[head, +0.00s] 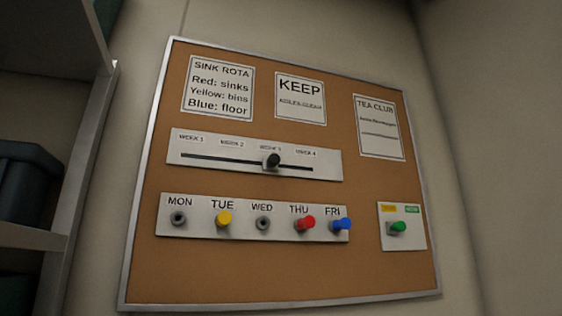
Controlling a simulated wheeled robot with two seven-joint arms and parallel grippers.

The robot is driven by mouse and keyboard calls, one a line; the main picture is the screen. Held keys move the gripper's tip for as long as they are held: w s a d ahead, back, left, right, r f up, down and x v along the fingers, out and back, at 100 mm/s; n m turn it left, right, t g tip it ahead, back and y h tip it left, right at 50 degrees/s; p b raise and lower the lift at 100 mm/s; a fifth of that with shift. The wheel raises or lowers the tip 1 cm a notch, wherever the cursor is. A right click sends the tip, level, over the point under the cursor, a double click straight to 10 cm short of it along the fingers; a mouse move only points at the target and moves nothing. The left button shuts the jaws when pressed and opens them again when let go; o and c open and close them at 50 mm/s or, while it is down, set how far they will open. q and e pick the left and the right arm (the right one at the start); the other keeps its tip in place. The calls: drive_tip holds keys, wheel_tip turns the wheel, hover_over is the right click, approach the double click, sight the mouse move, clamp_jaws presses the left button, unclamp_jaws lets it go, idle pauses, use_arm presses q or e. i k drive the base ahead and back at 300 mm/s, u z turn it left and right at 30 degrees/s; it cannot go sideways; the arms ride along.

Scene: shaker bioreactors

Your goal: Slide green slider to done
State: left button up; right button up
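The green slider (398,227) is a small green knob on a white plate (402,241) at the lower right of a cork board. Above the knob, the plate has a yellow label on the left and a green label on the right, both too small to read. The knob appears to be below and between the two labels; I cannot tell exactly which end of its travel it is at. Neither of my grippers is in view.
The cork board (270,277) hangs on the wall. It bears a week strip (220,167) with a black knob (272,161), a day strip (180,236) with yellow, red and blue pegs, and paper notices. Shelving (80,190) with a dark bin (27,185) stands at left.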

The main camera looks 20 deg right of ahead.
sight(399, 227)
drive_tip(key=z, duration=0.55)
drive_tip(key=k, duration=0.65)
drive_tip(key=z, duration=1)
drive_tip(key=i, duration=0.9)
drive_tip(key=u, duration=0.3)
drive_tip(key=k, duration=0.5)
drive_tip(key=z, duration=0.9)
drive_tip(key=i, duration=0.7)
